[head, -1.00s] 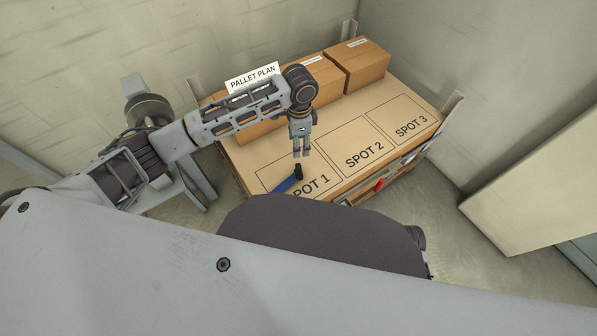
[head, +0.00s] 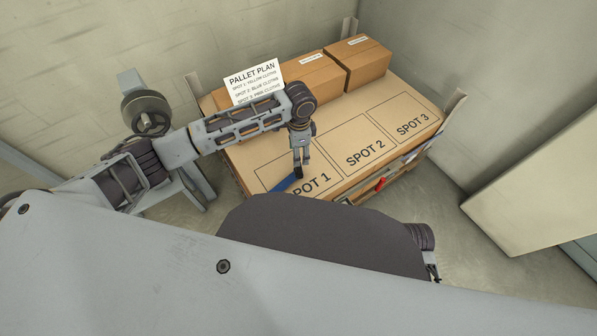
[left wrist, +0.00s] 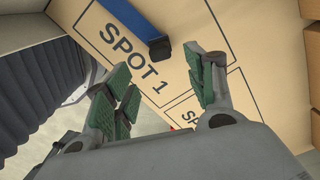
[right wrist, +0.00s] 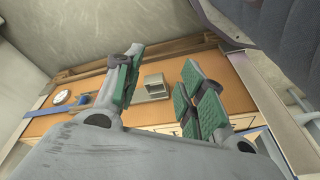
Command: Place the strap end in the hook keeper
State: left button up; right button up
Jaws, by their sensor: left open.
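A blue strap (head: 284,184) lies across the near left corner of the pallet top by SPOT 1. In the left wrist view the strap (left wrist: 138,16) ends in a dark tip (left wrist: 160,48). My left gripper (head: 301,172) points down at this tip; in the left wrist view its fingers (left wrist: 163,88) are apart, with the tip beyond the gap and nothing between them. My right gripper (right wrist: 158,88) is open and empty, facing an orange-tan surface with a small grey square bracket (right wrist: 153,86). I cannot tell whether this bracket is the hook keeper.
Cardboard boxes (head: 355,62) and a pallet plan sign (head: 255,82) stand at the back of the pallet top. SPOT 2 (head: 365,150) and SPOT 3 (head: 415,128) are bare. A red part (head: 381,184) shows on the pallet's front side. A round dial (right wrist: 62,97) sits left in the right wrist view.

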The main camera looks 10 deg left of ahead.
aim_at(298, 170)
pick_arm(q)
jog(key=shift+f, duration=1.1)
pick_arm(e)
jog(key=shift+a+r, duration=0.15)
jog(key=shift+r, duration=0.7)
jog(key=shift+s+f, duration=0.25)
